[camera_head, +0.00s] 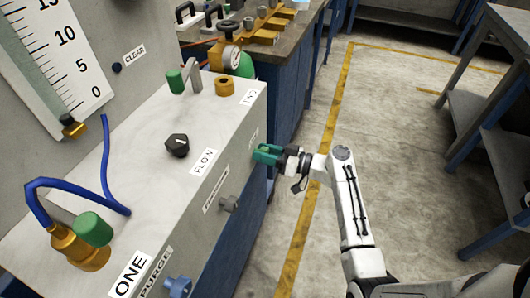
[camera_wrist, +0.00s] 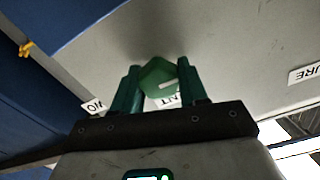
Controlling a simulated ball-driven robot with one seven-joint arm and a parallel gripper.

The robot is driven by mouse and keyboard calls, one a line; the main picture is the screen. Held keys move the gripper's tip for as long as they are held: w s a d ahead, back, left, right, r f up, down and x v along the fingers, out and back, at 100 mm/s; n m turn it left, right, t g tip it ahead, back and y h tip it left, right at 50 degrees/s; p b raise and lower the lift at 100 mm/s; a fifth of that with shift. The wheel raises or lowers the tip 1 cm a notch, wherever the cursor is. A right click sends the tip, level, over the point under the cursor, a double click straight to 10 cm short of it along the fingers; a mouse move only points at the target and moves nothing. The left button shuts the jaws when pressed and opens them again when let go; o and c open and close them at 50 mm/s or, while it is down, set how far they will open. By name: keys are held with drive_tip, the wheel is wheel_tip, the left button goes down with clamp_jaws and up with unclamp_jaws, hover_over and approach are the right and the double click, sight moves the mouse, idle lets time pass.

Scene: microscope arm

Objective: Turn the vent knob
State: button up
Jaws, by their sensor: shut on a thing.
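The vent knob (camera_wrist: 159,76) is green with a pale mark on its face. It sits on the grey front panel, beside a partly covered label ending in "NT" (camera_wrist: 166,101). My gripper (camera_wrist: 158,84) has a green finger on each side of the knob and is shut on it. In the head view my gripper (camera_head: 266,154) reaches the right-hand front face of the grey cabinet (camera_head: 145,150) from the right. There its fingers hide the knob, so the knob's turn angle cannot be told from that view.
On the same face are a grey knob (camera_head: 229,204) by the pressure label and a blue knob (camera_head: 178,287) by the purge label. A black flow knob (camera_head: 177,145) and green-capped valves stand on top. A blue bench (camera_head: 284,92) stands behind. The floor (camera_head: 400,140) on the right is clear.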

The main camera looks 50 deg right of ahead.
drive_tip(key=shift+r+m, duration=0.15)
drive_tip(key=shift+m, duration=0.35)
drive_tip(key=m, duration=0.3)
drive_tip(key=shift+d, duration=0.1)
drive_tip(key=m+p, duration=0.1)
drive_tip(key=m, duration=0.3)
drive_tip(key=shift+w+d+r+m+p, duration=0.1)
drive_tip(key=shift+m+p, duration=0.2)
drive_tip(key=shift+p, duration=0.1)
drive_tip(key=m+p, duration=0.2)
drive_tip(key=m, duration=0.4)
drive_tip(key=shift+p, duration=0.35)
drive_tip(key=shift+d+f+m+p, duration=0.1)
drive_tip(key=shift+f+m+p, duration=0.15)
drive_tip(key=shift+m+p, duration=0.85)
drive_tip(key=shift+m+b, duration=0.45)
drive_tip(key=shift+m, duration=0.05)
drive_tip(key=o, duration=0.9)
drive_tip(key=shift+f, duration=0.15)
drive_tip(key=shift+o, duration=0.7)
